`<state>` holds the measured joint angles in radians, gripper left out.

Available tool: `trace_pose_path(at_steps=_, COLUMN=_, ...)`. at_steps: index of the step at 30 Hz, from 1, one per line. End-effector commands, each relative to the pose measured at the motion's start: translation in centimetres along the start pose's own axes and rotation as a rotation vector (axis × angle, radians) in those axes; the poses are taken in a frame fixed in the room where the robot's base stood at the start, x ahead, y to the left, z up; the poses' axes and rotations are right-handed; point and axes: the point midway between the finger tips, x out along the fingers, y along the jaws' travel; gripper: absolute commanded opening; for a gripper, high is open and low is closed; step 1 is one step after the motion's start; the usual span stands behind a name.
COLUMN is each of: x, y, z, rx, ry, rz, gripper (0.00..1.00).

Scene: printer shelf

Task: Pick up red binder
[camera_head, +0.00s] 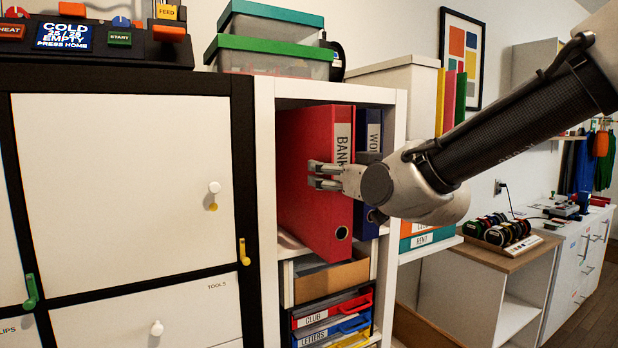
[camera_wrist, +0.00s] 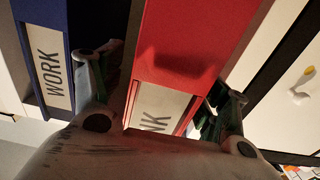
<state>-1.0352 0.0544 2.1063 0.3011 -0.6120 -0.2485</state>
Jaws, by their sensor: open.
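The red binder (camera_head: 303,190), labelled BANK, stands upright in the upper compartment of the white shelf unit (camera_head: 265,160). It stands left of a blue binder (camera_head: 367,135) labelled WORK. My gripper (camera_head: 318,176) is at the red binder's spine, coming from the right. In the wrist view, the open fingers of my gripper (camera_wrist: 162,95) lie on either side of the red binder (camera_wrist: 200,42). One finger is on the side of the blue binder (camera_wrist: 45,55), the other on the far side. Whether either finger touches the red binder is not clear. My gripper covers part of its label.
Below are an open brown box (camera_head: 335,280) and trays labelled CLUB (camera_head: 330,308) and LETTERS (camera_head: 330,330). A white cabinet (camera_head: 125,180) with knobs is at left. Green-lidded boxes (camera_head: 275,60) sit on top of the shelf. A wooden-topped side table (camera_head: 505,255) is at right.

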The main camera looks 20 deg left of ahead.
Motion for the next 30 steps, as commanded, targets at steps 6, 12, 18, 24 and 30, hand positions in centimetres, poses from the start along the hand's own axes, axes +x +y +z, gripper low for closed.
trace_pose_path(at_steps=6, x=2.8, y=-0.2, z=0.1, rx=0.000, ry=0.000, rz=0.000, gripper=0.75)
trace_pose_path(at_steps=12, x=3.0, y=-0.2, z=0.1, rx=-0.001, ry=-0.001, rz=0.000, gripper=0.75)
trace_pose_path(at_steps=18, x=3.0, y=-0.2, z=0.1, rx=-0.001, ry=-0.001, rz=0.000, gripper=0.48)
trace_pose_path(at_steps=24, x=2.9, y=-0.2, z=0.1, rx=-0.001, ry=-0.001, rz=0.000, gripper=0.11)
trace_pose_path(at_steps=30, x=2.9, y=-0.2, z=-0.2, rx=-0.001, ry=0.005, rz=0.000, gripper=0.06)
